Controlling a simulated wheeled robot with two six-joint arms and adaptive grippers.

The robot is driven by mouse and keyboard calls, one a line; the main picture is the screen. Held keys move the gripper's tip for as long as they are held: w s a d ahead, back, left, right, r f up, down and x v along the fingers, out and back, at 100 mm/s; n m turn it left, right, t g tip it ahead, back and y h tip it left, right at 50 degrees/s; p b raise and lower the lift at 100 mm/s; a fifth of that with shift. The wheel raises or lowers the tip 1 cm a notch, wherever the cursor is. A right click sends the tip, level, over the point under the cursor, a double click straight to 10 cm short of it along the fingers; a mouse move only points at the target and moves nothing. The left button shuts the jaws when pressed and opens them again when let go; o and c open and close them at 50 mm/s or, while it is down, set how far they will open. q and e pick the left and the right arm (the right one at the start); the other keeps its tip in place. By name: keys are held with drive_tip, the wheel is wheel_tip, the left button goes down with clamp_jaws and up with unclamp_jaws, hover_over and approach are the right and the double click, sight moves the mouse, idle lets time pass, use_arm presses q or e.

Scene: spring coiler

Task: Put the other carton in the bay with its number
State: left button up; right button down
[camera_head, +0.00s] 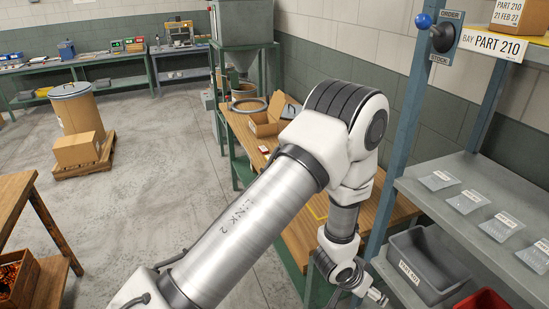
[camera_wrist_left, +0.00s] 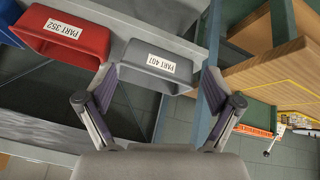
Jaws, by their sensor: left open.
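A carton (camera_head: 507,14) labelled PART 210, 21 FEB 27 stands on the top shelf at the upper right, cut off by the frame. The sign BAY PART 210 (camera_head: 494,46) is on that shelf's front edge. A closed carton (camera_head: 77,150) sits on a pallet at the left, with no readable number. An open carton (camera_head: 266,124) stands on the wooden bench behind my arm. My left gripper (camera_head: 376,294) is open and empty, low beside the rack; in the wrist view its fingers (camera_wrist_left: 158,88) are apart, just before a grey bin. My right gripper is not in view.
The grey bin (camera_wrist_left: 147,68) marked PART 407 and a red bin (camera_wrist_left: 65,33) marked PART 352 sit on the lower shelf. Several clear bags (camera_head: 467,201) lie on the shelf above.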

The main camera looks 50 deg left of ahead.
use_arm(q)
drive_tip(key=s+a+f+g, duration=0.1)
drive_tip(key=s+f+g, duration=0.1)
drive_tip(key=s, duration=0.7)
drive_tip(key=s+a+f+g+y, duration=0.1)
drive_tip(key=s+f+g, duration=0.1)
drive_tip(key=s+f, duration=0.3)
drive_tip(key=s+a+f+g+y, duration=0.1)
drive_tip(key=s+f, duration=0.3)
drive_tip(key=s, duration=0.9)
drive_tip(key=shift+s+a+f+g, duration=0.15)
drive_tip(key=shift+s+a+g, duration=0.2)
drive_tip(key=shift+g, duration=0.35)
